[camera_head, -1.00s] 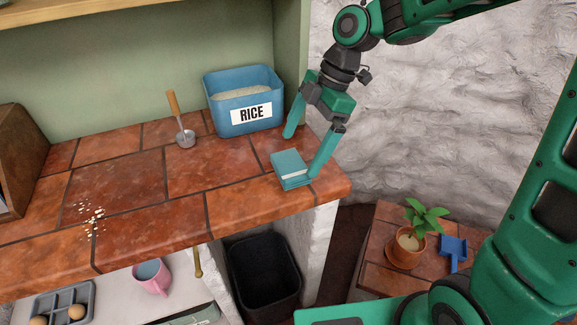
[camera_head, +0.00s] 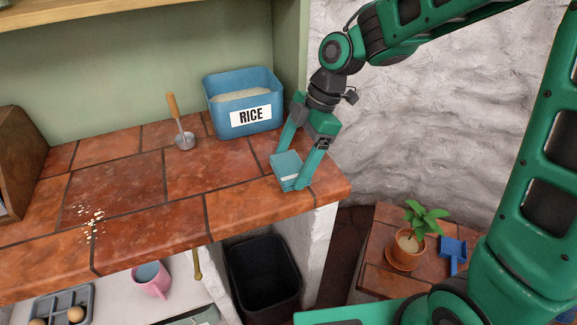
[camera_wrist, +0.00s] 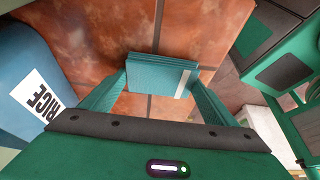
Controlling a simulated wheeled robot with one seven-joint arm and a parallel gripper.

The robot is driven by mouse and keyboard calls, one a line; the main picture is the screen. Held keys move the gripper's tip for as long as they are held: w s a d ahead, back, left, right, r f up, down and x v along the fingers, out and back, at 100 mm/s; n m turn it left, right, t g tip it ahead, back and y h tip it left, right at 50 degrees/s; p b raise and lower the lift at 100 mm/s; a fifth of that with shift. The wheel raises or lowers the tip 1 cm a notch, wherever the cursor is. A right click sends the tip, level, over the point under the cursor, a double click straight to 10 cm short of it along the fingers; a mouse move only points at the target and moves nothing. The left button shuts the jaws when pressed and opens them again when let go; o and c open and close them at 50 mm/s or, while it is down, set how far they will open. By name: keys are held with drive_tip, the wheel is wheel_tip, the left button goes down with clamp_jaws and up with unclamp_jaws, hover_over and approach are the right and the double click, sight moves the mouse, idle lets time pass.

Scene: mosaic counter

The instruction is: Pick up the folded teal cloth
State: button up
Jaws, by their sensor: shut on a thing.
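The folded teal cloth (camera_head: 285,168) is at the right end of the tiled counter, near its front edge. It is a small layered block with a pale stripe, and it also shows in the wrist view (camera_wrist: 157,75). My gripper (camera_head: 292,172) is shut on the cloth, with one finger on each side of it. In the wrist view the fingers (camera_wrist: 158,82) touch its left and right ends. I cannot tell whether the cloth still rests on the tiles.
A blue rice bin (camera_head: 240,88) stands behind the cloth, left of my gripper. A metal scoop with a wooden handle (camera_head: 180,125) stands further left. Spilled grains (camera_head: 90,218) lie at the left. A black bin (camera_head: 264,270) is below the counter. The counter's middle is clear.

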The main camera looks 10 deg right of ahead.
sight(293, 164)
drive_tip(key=shift+r, duration=0.15)
wheel_tip(293, 164, up, 4)
drive_tip(key=s+a+r, duration=0.6)
drive_tip(key=s, duration=0.4)
drive_tip(key=shift+r, duration=0.4)
drive_tip(key=o, duration=0.5)
drive_tip(key=c, duration=0.3)
drive_tip(key=shift+s, duration=0.1)
